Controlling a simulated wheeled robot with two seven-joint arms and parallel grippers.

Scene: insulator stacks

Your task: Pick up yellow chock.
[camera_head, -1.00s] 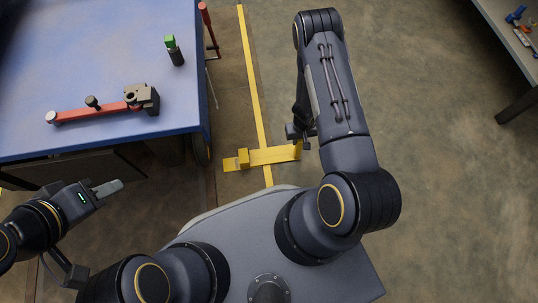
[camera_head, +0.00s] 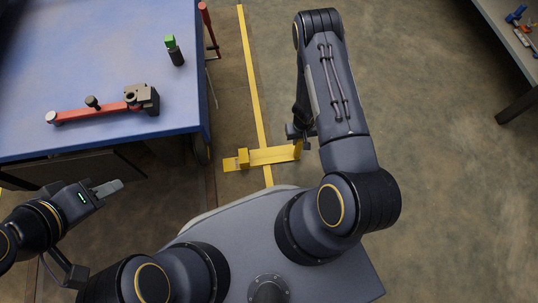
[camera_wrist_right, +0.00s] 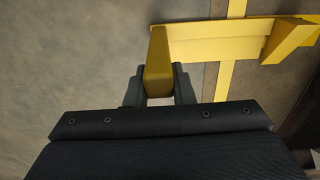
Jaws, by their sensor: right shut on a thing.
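The yellow chock (camera_head: 270,156) lies low by the floor, right of the blue table, with an upright block near its left end. My right gripper (camera_head: 299,143) is at the chock's right end, partly hidden by my arm in the head view. In the right wrist view my right gripper (camera_wrist_right: 159,88) is shut on the upright end of the chock (camera_wrist_right: 205,45), one finger on each side. My left gripper (camera_head: 108,188) is at the left, in front of the table, with nothing seen in it; its finger gap is not clear.
A blue table (camera_head: 60,60) holds a red bar tool (camera_head: 95,112) and a green-topped black item (camera_head: 174,52). A red-handled thing (camera_head: 207,22) stands at its right edge. A yellow floor line (camera_head: 250,70) runs past the chock. Another table (camera_head: 505,30) is far right; floor between is open.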

